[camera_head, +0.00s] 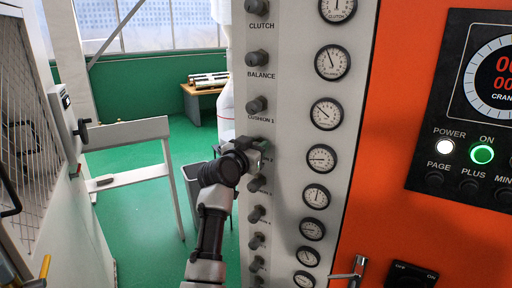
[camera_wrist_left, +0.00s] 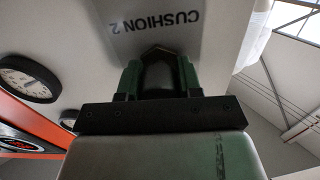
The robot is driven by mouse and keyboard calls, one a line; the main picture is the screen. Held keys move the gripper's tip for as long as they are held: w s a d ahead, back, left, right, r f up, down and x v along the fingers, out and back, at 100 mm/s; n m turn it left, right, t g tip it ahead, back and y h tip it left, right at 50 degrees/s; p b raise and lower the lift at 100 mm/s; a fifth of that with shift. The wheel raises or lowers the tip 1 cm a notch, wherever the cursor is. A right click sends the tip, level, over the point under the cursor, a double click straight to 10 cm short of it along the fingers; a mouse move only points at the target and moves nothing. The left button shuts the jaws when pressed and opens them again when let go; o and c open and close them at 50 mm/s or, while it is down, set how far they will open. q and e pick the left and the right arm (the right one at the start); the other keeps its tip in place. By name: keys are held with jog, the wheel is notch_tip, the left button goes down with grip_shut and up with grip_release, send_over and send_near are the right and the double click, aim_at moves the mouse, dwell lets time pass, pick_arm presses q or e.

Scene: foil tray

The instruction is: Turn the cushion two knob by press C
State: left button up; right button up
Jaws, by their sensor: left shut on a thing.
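My right gripper is not in view.
Similar knobs stand close above, such as the cushion 1 knob (camera_head: 257,105), and below, such as this one (camera_head: 256,214). An orange panel (camera_head: 400,110) with a black display is on the right. A white rail (camera_head: 130,135) and green floor lie left.

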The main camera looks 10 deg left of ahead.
pick_arm(q)
jog(key=shift+f+m+b, duration=0.15)
jog(key=shift+m+b, duration=0.7)
jog(key=shift+m, duration=0.05)
jog(key=shift+m+b, duration=0.5)
jog(key=shift+m, duration=0.3)
jog(key=shift+m+b, duration=0.3)
jog(key=shift+m, duration=1.6)
jog(key=m, duration=0.3)
jog(key=shift+d+p, duration=0.1)
jog(key=shift+p, duration=0.2)
jog(key=shift+m+p, duration=0.6)
jog(key=shift+m, duration=1.1)
